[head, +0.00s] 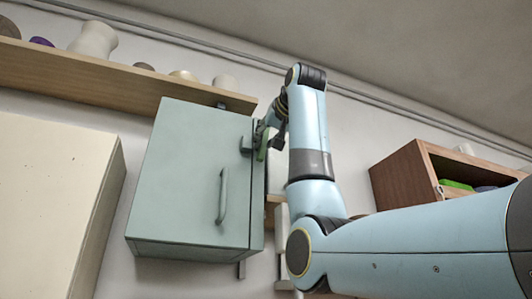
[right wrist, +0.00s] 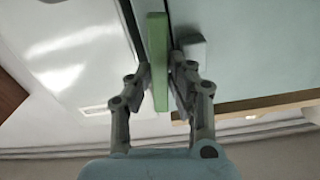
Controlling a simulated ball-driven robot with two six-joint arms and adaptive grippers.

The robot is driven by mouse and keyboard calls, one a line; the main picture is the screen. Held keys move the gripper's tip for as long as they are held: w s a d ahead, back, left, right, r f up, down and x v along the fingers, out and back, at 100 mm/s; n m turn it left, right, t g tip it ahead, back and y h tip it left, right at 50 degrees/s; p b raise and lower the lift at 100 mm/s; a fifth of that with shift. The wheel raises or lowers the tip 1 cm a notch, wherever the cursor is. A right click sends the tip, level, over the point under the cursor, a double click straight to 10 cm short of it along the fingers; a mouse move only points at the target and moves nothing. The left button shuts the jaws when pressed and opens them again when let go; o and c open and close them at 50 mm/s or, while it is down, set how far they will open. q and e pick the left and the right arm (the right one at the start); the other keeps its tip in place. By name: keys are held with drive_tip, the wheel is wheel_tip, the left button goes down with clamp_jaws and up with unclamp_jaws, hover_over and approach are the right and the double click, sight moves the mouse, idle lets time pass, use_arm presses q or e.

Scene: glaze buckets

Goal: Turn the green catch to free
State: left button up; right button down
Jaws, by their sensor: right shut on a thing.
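The green catch (head: 262,152) is a narrow green bar at the upper right edge of the front of a grey-green wall cabinet (head: 185,180). In the right wrist view the catch (right wrist: 158,50) runs lengthwise between the two fingers. My right gripper (head: 266,139) reaches it from above and is shut on it; it also shows in the right wrist view (right wrist: 160,82). The cabinet door is closed, with a curved handle (head: 222,196) low on its right side. The gripper partly hides the catch's upper end in the head view. My left gripper is not in view.
A grey block (head: 246,144) sits beside the catch on the door edge. A wooden shelf (head: 120,86) with several pots runs above the cabinet. A cream panel (head: 50,190) stands left. An open brown wall box (head: 405,178) with a green item hangs right.

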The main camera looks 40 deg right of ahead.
drive_tip(key=shift+f+n, duration=0.15)
drive_tip(key=shift+n, duration=0.75)
drive_tip(key=c, duration=1.2)
unclamp_jaws()
drive_tip(key=shift+c, duration=0.2)
drive_tip(key=v, duration=1.2)
